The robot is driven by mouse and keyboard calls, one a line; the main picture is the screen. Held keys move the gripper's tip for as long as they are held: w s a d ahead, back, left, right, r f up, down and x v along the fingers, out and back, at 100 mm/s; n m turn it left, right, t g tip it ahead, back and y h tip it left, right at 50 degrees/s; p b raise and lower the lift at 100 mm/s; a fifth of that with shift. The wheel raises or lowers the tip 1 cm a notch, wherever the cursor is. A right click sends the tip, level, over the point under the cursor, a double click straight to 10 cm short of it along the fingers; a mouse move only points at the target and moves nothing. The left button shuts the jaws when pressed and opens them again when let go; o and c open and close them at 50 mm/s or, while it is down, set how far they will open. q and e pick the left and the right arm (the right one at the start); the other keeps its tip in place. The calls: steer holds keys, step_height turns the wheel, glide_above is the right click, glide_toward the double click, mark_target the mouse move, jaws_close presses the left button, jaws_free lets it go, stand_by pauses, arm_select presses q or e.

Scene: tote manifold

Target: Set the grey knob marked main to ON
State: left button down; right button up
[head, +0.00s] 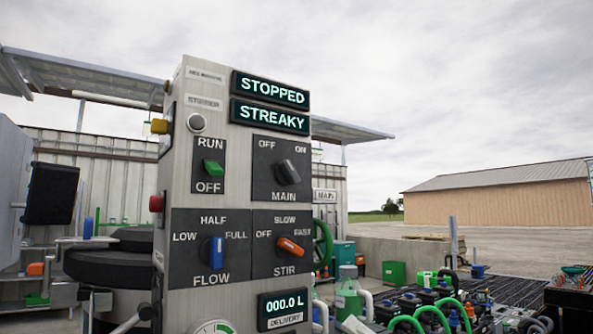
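The grey knob marked MAIN (287,171) sits on a dark square plate (263,185) in the upper right part of the control panel (245,285). OFF is printed at the plate's upper left and ON at its upper right. The knob looks slanted toward the upper left, on the OFF side; its small pointer is hard to make out. The display (270,90) above reads STOPPED and the one below it (269,117) reads STREAKY. Neither of my grippers can be made out in the head view, and nothing touches the knob.
Close around the knob are the green RUN/OFF switch (211,168), blue FLOW knob (216,250) and orange STIR knob (290,246). A delivery display (284,308) reads 000.0 L. Hoses and fittings (450,305) crowd the lower right. The space before the panel looks clear.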

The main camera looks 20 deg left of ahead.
mark_target(291, 168)
steer(key=s+a+r+n+g+h, duration=0.2)
steer(key=s+a+r+n+g, duration=0.25)
steer(key=r+n, duration=0.35)
step_height(291, 168, up, 19)
steer(key=n+t+h+b, duration=0.1)
steer(key=n+t+h, duration=0.6)
steer(key=t, duration=0.2)
steer(key=p+x, duration=0.1)
steer(key=x, duration=0.4)
steer(key=shift+w+a+r, duration=0.1)
steer(key=shift+w, duration=0.35)
steer(key=shift+w+a, duration=0.45)
steer(key=shift+a, duration=0.05)
jaws_close()
